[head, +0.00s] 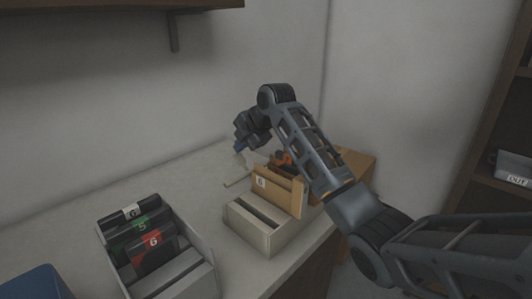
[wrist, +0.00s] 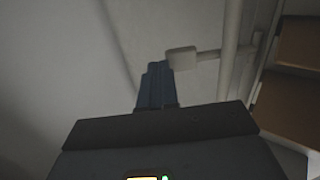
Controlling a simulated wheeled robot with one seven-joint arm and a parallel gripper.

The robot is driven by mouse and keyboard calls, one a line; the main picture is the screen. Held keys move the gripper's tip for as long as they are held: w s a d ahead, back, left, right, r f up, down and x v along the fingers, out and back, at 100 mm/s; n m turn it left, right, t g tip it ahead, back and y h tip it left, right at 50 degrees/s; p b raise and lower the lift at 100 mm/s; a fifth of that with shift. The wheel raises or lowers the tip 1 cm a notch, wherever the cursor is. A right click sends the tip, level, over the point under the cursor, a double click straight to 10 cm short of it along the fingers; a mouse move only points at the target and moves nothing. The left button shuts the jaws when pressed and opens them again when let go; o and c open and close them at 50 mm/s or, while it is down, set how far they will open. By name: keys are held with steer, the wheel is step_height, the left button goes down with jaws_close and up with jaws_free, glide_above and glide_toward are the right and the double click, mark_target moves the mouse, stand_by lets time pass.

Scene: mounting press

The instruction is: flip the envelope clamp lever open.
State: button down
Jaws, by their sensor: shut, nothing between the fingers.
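A pale lever with a square end block (wrist: 181,57) shows in the wrist view, on a thin rod joined to a pale upright bar. I take it to be the envelope clamp lever. My gripper (wrist: 157,85) has its blue fingers shut with nothing between them. Their tips appear just left of the block; I cannot tell whether they touch it. In the head view my gripper (head: 239,148) is above the counter, behind the box with the tan envelope (head: 275,190). A pale piece (head: 247,160) shows just below the fingers; the rest of the clamp is largely hidden by the box and my arm.
A beige open box (head: 258,237) holds the tan envelope near the counter's right edge. A white bin (head: 205,268) with several dark numbered folders stands at front left. A blue object (head: 35,283) sits in the corner. The counter's left middle is clear; a wall stands behind.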

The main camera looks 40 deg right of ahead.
steer(key=shift+w+f+g, duration=0.2)
steer(key=shift+w+g, duration=0.35)
steer(key=shift+g, duration=0.05)
steer(key=shift+f, duration=0.2)
steer(key=shift+a, duration=0.1)
